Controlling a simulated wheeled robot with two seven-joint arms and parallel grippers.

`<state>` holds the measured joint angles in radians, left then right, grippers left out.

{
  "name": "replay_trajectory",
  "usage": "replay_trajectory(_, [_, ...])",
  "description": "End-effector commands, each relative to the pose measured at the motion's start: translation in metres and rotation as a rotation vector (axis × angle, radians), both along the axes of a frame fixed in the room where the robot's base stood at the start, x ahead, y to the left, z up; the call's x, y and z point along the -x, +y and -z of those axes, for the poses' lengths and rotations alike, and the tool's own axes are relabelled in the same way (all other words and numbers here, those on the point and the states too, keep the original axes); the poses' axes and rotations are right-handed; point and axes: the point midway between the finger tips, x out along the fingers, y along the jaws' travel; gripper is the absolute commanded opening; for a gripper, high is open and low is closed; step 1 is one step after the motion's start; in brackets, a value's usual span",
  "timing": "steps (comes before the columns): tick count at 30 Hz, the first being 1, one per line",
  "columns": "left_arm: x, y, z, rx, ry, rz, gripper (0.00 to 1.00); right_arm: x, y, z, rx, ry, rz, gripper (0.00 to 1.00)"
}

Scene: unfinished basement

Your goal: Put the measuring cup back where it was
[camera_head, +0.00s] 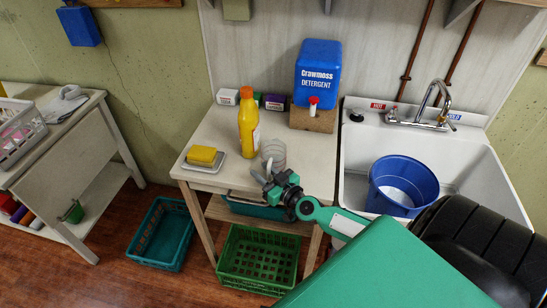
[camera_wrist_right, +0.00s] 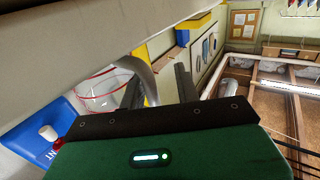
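The clear measuring cup (camera_head: 273,152) stands on the small table (camera_head: 215,140), in front of the detergent and right of the yellow bottle. My right gripper (camera_head: 268,181) is at the table's front edge, close to the cup's near side. In the wrist view its two fingers (camera_wrist_right: 158,88) stand apart, with a pale curved piece, perhaps the cup's handle, between them; contact is unclear. My left gripper is not in view.
A yellow bottle (camera_head: 248,125), a sponge (camera_head: 202,155) on a dish and a blue detergent container (camera_head: 318,72) share the tabletop. A sink (camera_head: 460,160) with a blue bucket (camera_head: 400,188) is at right. Green crates (camera_head: 258,258) stand below. The table's middle right is clear.

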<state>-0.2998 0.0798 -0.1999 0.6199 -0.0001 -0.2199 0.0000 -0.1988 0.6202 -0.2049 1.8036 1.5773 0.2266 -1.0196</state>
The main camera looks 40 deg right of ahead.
Motion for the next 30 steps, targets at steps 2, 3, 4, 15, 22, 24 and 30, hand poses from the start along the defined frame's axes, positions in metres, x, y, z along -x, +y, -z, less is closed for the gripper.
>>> replay_trajectory(2, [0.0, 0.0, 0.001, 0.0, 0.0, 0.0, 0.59, 0.007, -0.001, 0.001, 0.001, 0.001, 0.0, 0.32])
replay_trajectory(3, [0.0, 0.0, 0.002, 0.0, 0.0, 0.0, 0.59, 0.011, -0.002, 0.001, 0.0, 0.002, 0.0, 0.32])
replay_trajectory(4, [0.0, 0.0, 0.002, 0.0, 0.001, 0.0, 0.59, 0.015, -0.002, 0.002, -0.001, 0.003, 0.0, 0.32])
replay_trajectory(15, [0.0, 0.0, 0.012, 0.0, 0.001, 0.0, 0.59, 0.072, -0.008, 0.003, 0.001, 0.003, -0.001, 0.32])
replay_trajectory(22, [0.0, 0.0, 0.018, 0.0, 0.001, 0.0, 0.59, 0.102, -0.011, 0.002, 0.0, 0.003, -0.001, 0.32])
replay_trajectory(24, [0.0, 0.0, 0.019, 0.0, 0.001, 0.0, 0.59, 0.108, -0.012, 0.002, 0.0, 0.002, 0.0, 0.32])
replay_trajectory(30, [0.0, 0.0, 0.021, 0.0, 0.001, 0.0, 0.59, 0.118, -0.013, 0.001, -0.001, 0.001, 0.0, 0.32])
